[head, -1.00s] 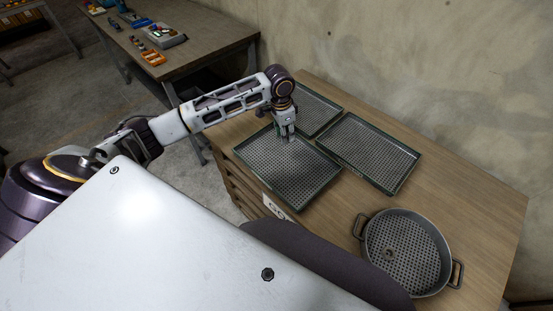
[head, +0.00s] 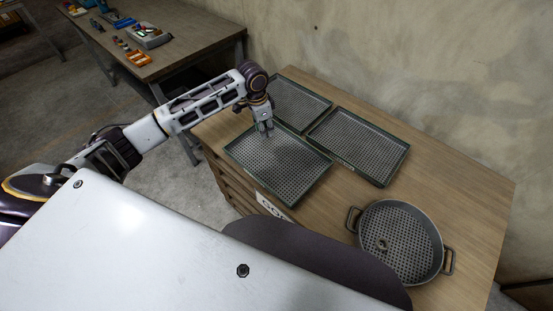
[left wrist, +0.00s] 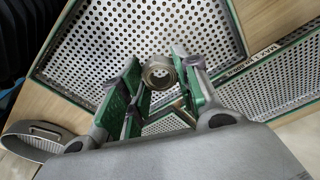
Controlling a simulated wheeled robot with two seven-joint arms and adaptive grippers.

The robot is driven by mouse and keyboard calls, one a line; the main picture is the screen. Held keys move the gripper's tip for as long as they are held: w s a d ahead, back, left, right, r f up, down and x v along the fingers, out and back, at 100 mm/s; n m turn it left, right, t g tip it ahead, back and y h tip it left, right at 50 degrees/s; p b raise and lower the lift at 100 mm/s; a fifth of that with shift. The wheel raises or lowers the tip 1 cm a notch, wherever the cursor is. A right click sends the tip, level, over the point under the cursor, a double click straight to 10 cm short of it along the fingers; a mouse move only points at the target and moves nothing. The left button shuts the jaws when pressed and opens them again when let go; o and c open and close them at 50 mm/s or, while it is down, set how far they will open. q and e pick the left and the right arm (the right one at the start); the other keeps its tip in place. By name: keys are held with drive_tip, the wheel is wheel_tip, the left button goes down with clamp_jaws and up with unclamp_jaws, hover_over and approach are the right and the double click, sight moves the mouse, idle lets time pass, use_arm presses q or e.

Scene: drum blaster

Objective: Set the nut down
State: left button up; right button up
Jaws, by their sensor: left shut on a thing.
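My left gripper (head: 265,131) is over the far corner of the front-left perforated tray (head: 285,190), pointing down. In the left wrist view, a metal ring-shaped nut (left wrist: 159,73) sits between the fingertips of the left gripper (left wrist: 160,85), and the gripper is shut on it. The perforated tray surface shows behind the nut; I cannot tell the gap between them. The nut is too small to make out in the head view. My right gripper is not in view.
Two more perforated trays (head: 298,102) (head: 358,146) lie behind and to the right. A round perforated pan (head: 402,240) with side handles holds another nut (head: 382,244). The wooden top (head: 450,190) is clear at the right. A second table (head: 180,40) stands at the back left.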

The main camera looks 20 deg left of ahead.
use_arm(q)
drive_tip(key=shift+f, duration=0.65)
hover_over(266, 151)
wheel_tip(266, 151, down, 4)
drive_tip(key=shift+f, duration=0.15)
drive_tip(key=shift+a+f, duration=0.1)
drive_tip(key=shift+f, duration=0.25)
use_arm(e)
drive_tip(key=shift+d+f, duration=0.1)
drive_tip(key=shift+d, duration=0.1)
use_arm(q)
drive_tip(key=shift+f, duration=0.1)
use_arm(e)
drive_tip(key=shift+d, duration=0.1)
